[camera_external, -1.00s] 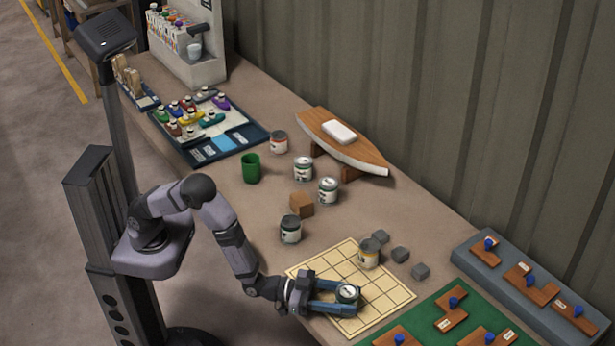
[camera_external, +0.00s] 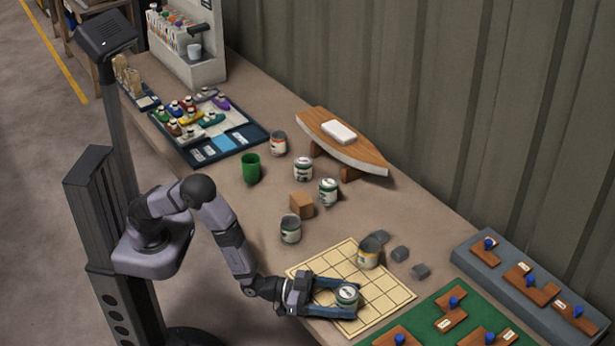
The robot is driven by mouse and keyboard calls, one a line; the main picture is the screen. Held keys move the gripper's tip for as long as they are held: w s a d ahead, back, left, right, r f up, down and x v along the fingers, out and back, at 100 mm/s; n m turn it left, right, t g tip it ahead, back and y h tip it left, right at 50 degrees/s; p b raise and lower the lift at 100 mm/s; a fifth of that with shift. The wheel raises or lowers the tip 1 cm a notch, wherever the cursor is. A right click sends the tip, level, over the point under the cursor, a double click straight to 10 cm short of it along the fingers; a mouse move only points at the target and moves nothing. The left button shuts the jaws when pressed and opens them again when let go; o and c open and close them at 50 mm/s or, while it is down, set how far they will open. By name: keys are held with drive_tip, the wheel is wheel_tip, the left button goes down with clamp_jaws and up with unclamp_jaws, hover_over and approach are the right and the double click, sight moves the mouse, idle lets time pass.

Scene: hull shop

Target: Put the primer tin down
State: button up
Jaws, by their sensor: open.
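A small tin with a pale, green-marked label and a grey lid (camera_external: 347,297) stands upright on the yellow gridded mat (camera_external: 385,313), near its front. I take it to be the primer tin; its lettering is too small to read. My gripper (camera_external: 350,299) reaches in from the left with its two blue fingers on either side of the tin. The fingers are open, spread wider than the tin. The near finger hides part of the tin's lower side.
Another tin (camera_external: 369,253) stands at the mat's back edge, beside several grey blocks (camera_external: 401,254). More tins (camera_external: 290,229), a brown block (camera_external: 301,205) and a green cup (camera_external: 251,168) stand further back. A green board (camera_external: 430,332) lies right of the mat.

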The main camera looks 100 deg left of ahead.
drive_tip(key=shift+o, duration=0.4)
drive_tip(key=shift+s+r+b, duration=0.2)
drive_tip(key=shift+s+b, duration=0.4)
drive_tip(key=shift+s, duration=2.85)
drive_tip(key=shift+r, duration=0.15)
